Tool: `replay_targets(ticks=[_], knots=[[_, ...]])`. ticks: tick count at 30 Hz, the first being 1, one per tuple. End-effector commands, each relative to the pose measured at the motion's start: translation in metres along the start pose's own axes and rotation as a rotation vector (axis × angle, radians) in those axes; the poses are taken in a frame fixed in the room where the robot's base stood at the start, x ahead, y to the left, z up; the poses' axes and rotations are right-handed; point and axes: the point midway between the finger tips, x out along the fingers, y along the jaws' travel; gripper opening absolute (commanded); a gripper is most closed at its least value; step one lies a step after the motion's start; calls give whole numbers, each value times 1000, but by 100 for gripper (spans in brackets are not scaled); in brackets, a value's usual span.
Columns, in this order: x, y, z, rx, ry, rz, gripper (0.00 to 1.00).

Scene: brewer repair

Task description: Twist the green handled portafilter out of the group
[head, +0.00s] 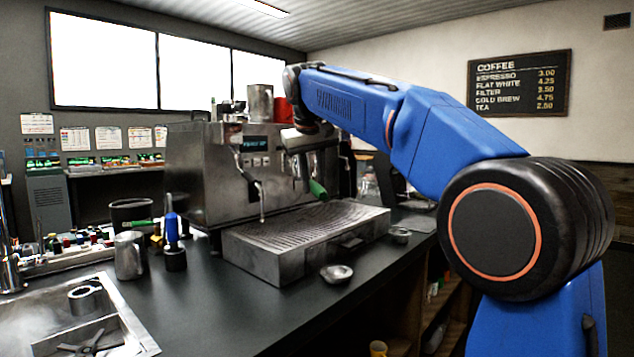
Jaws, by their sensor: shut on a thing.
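The green handled portafilter shows as a green handle (318,189) that sticks out toward me below the front of the espresso machine (222,165). Its basket and the group are hard to make out behind my wrist and the dark parts there. My arm reaches in from the right and bends down at the machine's front. My gripper (305,166) is small and dark in the head view, just above the green handle. It is shut on the portafilter, though its fingertips are hard to separate from the machine's parts.
The drip tray (293,270) lies under the group. A sink (125,318) is at front left.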

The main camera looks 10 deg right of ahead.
Motion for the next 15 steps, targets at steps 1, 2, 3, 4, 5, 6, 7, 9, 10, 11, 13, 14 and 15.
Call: replay_targets(ticks=[1, 2, 3, 4, 5, 6, 7, 9, 10, 11, 13, 14, 15], knots=[[0, -3, -1, 15, -3, 6, 0], [-1, -4, -1, 25, -4, 10, 0], [-1, -6, -1, 38, -7, 15, 0], [-1, -7, -1, 48, -9, 19, 0], [-1, -8, -1, 57, -11, 23, 0], [-1, -8, -1, 66, -14, 28, 0], [-2, -9, -1, 73, -15, 30, 0], [-2, -9, -1, 82, -16, 33, 0], [-2, -10, -2, 84, -17, 34, 0], [-2, -10, -2, 87, -17, 35, 0], [-2, -12, -2, 97, -19, 39, 0], [-2, -13, -2, 105, -21, 42, 0], [-2, -14, -2, 116, -24, 48, 0]])
